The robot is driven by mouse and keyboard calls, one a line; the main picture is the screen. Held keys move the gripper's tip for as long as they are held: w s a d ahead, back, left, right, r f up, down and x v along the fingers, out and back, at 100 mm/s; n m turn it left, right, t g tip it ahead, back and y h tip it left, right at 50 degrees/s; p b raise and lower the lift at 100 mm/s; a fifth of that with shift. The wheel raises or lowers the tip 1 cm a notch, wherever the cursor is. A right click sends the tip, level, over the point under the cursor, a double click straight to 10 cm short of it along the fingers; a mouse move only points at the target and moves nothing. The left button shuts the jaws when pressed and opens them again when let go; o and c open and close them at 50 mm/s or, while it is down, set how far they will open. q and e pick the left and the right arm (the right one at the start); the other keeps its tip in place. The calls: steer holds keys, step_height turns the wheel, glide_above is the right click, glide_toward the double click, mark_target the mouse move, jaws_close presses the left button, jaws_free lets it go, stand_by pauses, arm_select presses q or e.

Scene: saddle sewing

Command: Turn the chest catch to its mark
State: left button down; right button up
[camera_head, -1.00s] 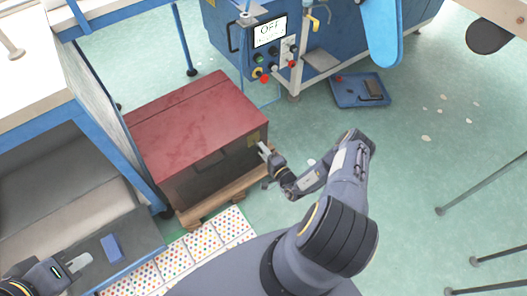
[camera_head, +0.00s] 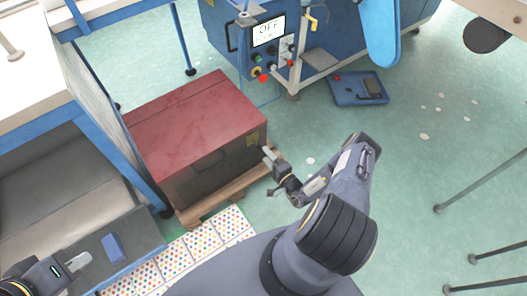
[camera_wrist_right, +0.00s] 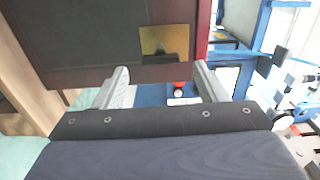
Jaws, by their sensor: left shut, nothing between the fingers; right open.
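The chest (camera_head: 195,125) has a red lid and dark brown sides and stands on a wooden pallet in the head view. A brass plate (camera_head: 253,138) is at the right end of its front side. In the right wrist view the brass plate (camera_wrist_right: 178,38) carries a small dark catch (camera_wrist_right: 160,47); its mark cannot be made out. My right gripper (camera_head: 268,152) is just off the plate. In the right wrist view it (camera_wrist_right: 163,84) is open and empty, its fingers apart from the catch. My left gripper (camera_head: 78,263) is shut and empty at the lower left, far from the chest.
The pallet (camera_head: 225,197) juts out below the chest. A blue-framed bench (camera_head: 105,150) stands close on the left, with a blue block (camera_head: 113,248) on its lower shelf. A blue machine (camera_head: 230,45) stands behind. A blue tray (camera_head: 345,92) lies on the floor. Floor right of the chest is open.

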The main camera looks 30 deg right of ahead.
steer(key=s, duration=0.4)
steer(key=shift+d, duration=0.15)
